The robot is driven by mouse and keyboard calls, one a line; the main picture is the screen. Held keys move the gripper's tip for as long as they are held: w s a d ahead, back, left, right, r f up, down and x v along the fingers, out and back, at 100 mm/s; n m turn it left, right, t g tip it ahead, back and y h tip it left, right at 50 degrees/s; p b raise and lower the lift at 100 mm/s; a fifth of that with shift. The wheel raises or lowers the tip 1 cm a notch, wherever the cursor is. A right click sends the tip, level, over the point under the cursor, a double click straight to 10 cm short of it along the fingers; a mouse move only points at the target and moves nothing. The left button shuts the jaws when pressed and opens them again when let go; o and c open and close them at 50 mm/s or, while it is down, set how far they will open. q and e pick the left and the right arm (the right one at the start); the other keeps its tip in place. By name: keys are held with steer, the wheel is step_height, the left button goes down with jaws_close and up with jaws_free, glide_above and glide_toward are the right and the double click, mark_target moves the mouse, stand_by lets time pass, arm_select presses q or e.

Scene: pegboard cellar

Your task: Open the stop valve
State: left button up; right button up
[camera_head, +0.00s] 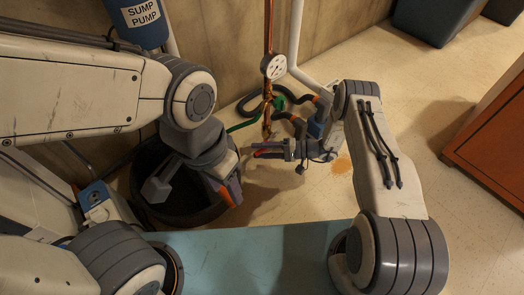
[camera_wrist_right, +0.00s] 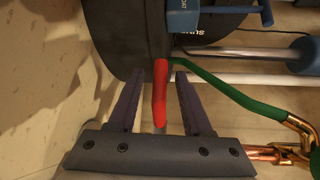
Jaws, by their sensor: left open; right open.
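The stop valve's red lever handle (camera_wrist_right: 160,92) lies between the two open fingers of my right gripper (camera_wrist_right: 158,90) in the right wrist view, with a gap visible on each side. In the head view the red handle (camera_head: 268,152) shows at the right gripper's tips (camera_head: 262,152), near the foot of the copper pipe (camera_head: 268,45). The valve body is mostly hidden by the gripper and hoses. My left gripper (camera_head: 192,188) is open and empty, over the black sump basin.
A round gauge (camera_head: 274,67) sits on the pipe. A green hose (camera_wrist_right: 240,98) runs close beside the right gripper. The black basin (camera_head: 150,205) stands below the left gripper. A blue sump pump tank (camera_head: 138,22) is at upper left. A wooden cabinet (camera_head: 490,140) stands at right, with clear floor before it.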

jaws_close()
steer(key=shift+d, duration=0.1)
stand_by(1.1)
